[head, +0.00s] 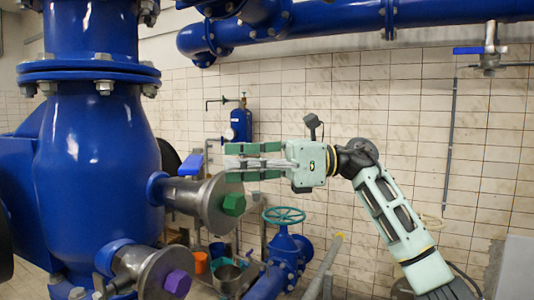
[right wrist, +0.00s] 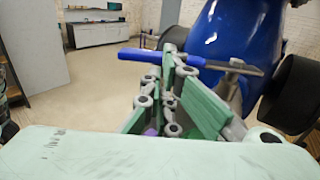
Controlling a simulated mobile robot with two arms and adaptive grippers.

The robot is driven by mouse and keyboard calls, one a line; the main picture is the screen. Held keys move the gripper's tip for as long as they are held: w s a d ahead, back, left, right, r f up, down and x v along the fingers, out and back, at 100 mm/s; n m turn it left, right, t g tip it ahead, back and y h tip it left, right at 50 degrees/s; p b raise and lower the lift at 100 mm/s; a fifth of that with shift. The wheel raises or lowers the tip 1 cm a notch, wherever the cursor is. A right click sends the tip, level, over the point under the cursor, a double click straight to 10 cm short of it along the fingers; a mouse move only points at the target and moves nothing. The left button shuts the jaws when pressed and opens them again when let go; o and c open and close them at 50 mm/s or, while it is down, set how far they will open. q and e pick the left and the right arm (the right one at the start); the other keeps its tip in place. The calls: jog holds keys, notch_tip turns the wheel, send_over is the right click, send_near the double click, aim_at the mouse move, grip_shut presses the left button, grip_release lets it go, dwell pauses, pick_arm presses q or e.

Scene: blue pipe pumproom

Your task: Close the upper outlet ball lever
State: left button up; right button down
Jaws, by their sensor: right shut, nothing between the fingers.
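The upper outlet (head: 205,196) is a grey metal stub on the big blue pump body, ending in a flange with a green hex plug (head: 233,204). Its blue ball lever (head: 190,164) sticks up and tilts above the stub. In the right wrist view the lever's blue handle (right wrist: 138,55) crosses at the fingertips, its grey metal part running right toward the blue body. My right gripper (head: 229,163) points left, shut and empty, just right of the lever and above the plug. Whether fingers and lever touch, I cannot tell. My left gripper is not in view.
A lower outlet with a purple hex plug (head: 177,283) sits below. A blue valve with a teal handwheel (head: 284,215) stands on the floor behind, near buckets (head: 226,275). Blue pipes (head: 340,17) cross overhead. Another blue lever (head: 467,50) is high at right.

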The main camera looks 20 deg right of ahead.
aim_at(201, 166)
jog(key=p+x, duration=0.1)
jog(key=x, duration=0.2)
jog(key=shift+a+r, duration=0.1)
jog(key=shift+a, duration=0.3)
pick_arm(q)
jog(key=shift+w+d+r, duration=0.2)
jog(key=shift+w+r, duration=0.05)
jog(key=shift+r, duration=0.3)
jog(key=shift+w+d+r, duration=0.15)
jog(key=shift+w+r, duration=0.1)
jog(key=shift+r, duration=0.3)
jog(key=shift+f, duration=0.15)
pick_arm(e)
jog(key=shift+a, duration=0.1)
jog(key=shift+a+t, duration=0.15)
jog(key=shift+t, duration=0.15)
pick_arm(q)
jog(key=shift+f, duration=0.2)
pick_arm(e)
jog(key=shift+a+m+t, duration=0.1)
jog(key=shift+m+t, duration=0.2)
jog(key=shift+m, duration=0.1)
